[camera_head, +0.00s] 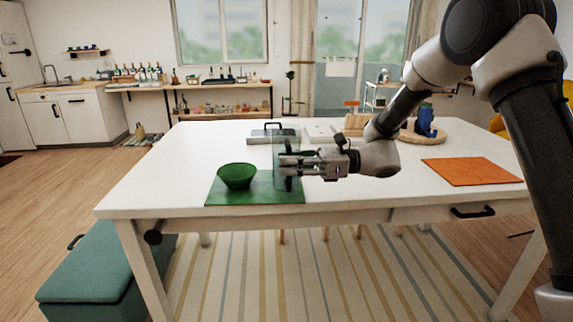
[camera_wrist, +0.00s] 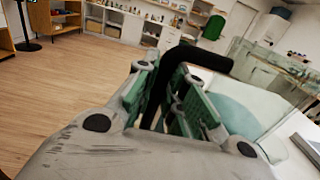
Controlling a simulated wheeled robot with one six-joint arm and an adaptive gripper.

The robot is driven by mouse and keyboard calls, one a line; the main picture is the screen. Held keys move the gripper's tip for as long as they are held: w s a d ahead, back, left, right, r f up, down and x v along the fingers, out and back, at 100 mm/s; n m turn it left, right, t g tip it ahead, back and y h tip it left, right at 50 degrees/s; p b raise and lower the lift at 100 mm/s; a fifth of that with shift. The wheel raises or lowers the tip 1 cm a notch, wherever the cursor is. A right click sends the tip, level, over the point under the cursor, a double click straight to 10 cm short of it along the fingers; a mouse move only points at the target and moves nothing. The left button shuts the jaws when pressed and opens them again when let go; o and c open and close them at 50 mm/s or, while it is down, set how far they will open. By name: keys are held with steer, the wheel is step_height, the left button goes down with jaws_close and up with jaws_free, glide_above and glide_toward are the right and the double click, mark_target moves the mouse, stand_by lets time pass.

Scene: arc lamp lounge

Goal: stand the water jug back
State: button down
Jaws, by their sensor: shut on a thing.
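The water jug (camera_head: 279,150) is clear, with a dark handle, and looks upright at the right part of the green mat (camera_head: 215,197). I cannot tell if its base touches the mat. My gripper (camera_head: 290,166) reaches in from the right and is shut on the jug's handle. In the wrist view, the black handle (camera_wrist: 207,56) runs between the fingers (camera_wrist: 172,95), and the jug's clear body (camera_wrist: 245,108) is to the right. The fingers hide part of the jug in the head view.
A green bowl (camera_head: 237,177) stands on the mat, left of the jug. Behind is a grey tray-like thing (camera_head: 262,135) with a dark handle. A blue object (camera_head: 425,119) stands on a round wooden board (camera_head: 441,132). An orange mat (camera_head: 458,171) lies right; the white table (camera_head: 150,185) is bare at left.

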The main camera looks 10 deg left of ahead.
steer(key=shift+r, duration=1.25)
